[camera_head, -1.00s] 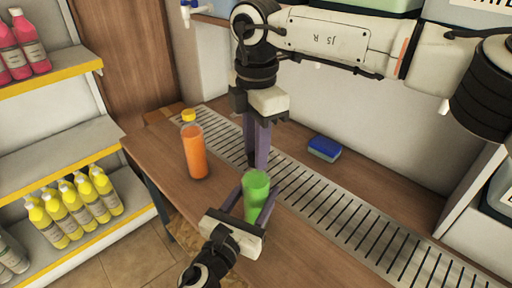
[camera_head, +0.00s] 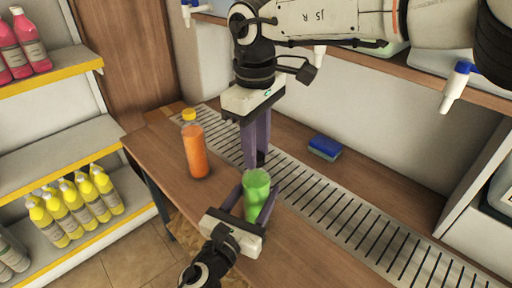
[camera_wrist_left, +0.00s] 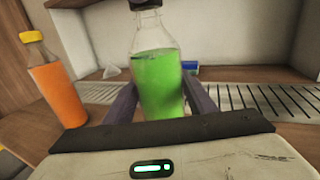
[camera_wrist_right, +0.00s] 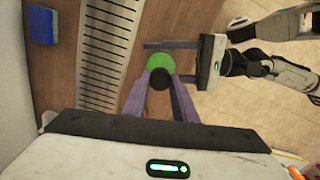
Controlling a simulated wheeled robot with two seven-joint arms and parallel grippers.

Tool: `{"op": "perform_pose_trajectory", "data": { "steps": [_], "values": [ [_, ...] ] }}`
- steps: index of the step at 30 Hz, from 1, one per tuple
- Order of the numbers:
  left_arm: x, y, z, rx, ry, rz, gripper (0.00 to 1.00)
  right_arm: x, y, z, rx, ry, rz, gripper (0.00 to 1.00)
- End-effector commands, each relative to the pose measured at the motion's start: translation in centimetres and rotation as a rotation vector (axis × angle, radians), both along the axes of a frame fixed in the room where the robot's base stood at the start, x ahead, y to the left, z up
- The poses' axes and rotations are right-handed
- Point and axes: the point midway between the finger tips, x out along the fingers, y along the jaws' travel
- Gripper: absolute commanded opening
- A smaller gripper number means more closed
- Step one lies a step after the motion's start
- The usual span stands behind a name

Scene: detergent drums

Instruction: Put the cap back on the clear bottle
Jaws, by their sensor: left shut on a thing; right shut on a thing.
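The clear bottle (camera_head: 257,190) with green liquid is upright at the table's front edge; its body also shows in the left wrist view (camera_wrist_left: 160,75). My left gripper (camera_head: 257,205) is shut around its body from the front. My right gripper (camera_head: 257,160) points down just behind and above the bottle's top in the head view. It is shut on a small dark round thing, which looks like the cap (camera_wrist_right: 160,78), in line with the bottle in the right wrist view. The bottle's mouth is hidden, so I cannot tell whether the cap touches it.
An orange bottle (camera_head: 194,150) with a yellow cap stands to the left on the table. A blue sponge (camera_head: 324,147) lies behind the metal drain grate (camera_head: 340,215). Drum taps (camera_head: 456,85) hang from the shelf above. Shelves of yellow bottles (camera_head: 75,208) are at left.

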Motion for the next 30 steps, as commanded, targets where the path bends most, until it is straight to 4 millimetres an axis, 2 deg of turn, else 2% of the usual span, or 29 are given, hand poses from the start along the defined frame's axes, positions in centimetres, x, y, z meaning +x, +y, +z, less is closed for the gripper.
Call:
{"op": "perform_pose_trajectory", "data": {
  "steps": [4,5,8,17,24,30],
  "values": [
    [0.0,0.0,0.0,0.000,0.000,0.000,0.00,-0.1,0.1,0.0,0.003,0.004,0.003,0.05],
    [0.0,0.0,0.0,0.000,0.000,0.001,0.00,-0.1,0.1,0.0,0.003,0.004,0.003,0.29],
    [0.0,0.0,0.0,-0.001,0.000,0.000,0.00,-0.1,0.1,0.0,0.003,0.003,0.003,0.44],
    [0.0,0.0,0.0,-0.001,0.000,0.000,0.00,0.0,0.0,0.2,0.003,0.001,0.001,0.44],
    [0.0,0.0,0.0,-0.001,0.000,0.000,0.00,0.1,0.0,3.3,0.003,-0.003,0.000,0.44],
    [0.0,0.0,0.0,-0.001,0.000,0.000,0.00,0.1,0.0,4.6,0.002,0.000,0.002,0.44]
  ]
}}
